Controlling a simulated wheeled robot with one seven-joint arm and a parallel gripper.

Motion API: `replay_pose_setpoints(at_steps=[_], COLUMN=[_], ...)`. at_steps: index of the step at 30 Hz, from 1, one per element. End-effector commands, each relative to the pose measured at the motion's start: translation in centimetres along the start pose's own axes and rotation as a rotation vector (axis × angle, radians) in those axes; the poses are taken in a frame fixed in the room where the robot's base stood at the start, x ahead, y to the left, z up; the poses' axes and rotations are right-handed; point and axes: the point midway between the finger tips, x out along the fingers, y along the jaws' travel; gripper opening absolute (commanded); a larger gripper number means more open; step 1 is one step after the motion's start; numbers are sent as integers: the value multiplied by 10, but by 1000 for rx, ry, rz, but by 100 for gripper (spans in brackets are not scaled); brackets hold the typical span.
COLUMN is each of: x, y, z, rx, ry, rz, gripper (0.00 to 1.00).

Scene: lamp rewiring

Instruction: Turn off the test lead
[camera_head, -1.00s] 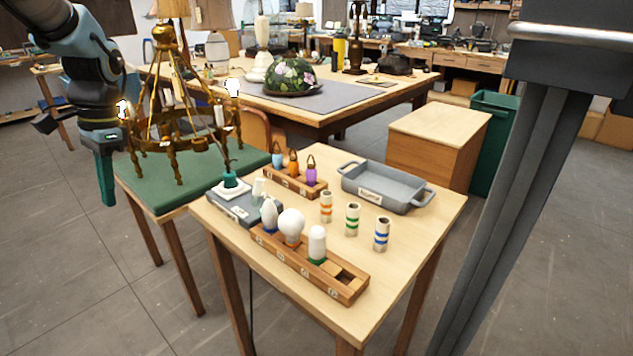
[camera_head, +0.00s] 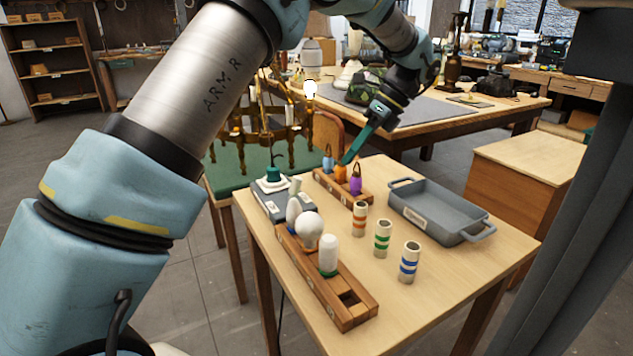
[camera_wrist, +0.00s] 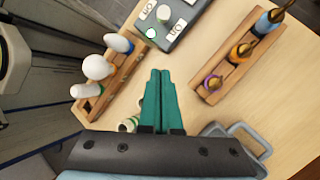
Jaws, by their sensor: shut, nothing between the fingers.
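The test lead box (camera_head: 270,207) is dark grey and sits at the table's back left corner, with a white base and a green fitting (camera_head: 273,175) on top. My gripper (camera_head: 346,160) has green fingers, closed together and empty. It is over the back of the table, near the bulb rack and right of the box. In the wrist view my gripper (camera_wrist: 160,72) points toward the box, apart from it.
A brass chandelier (camera_head: 275,130) with a glowing candle bulb (camera_head: 310,90) stands on the green mat behind. A rack (camera_head: 358,200) holds three coloured bulbs. A front rack (camera_head: 325,290) holds white bulbs. Striped tubes (camera_head: 382,238) and a grey tray (camera_head: 440,210) stand to the right.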

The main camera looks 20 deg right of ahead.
Motion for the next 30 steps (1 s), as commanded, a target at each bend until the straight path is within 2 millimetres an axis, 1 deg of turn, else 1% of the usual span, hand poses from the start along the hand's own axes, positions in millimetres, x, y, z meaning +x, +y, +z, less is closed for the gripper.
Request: replay_pose_setpoints(at_steps=[5,8,20,24,30], x=[7,19,99,103,109], y=[0,1,2,2,1], z=[1,1,1,23,37], rx=[-1,-2,-1,-6,-3], ry=[0,0,1,1,1], rz=[2,4,6,1,0], gripper=[0,0,0,0,0])
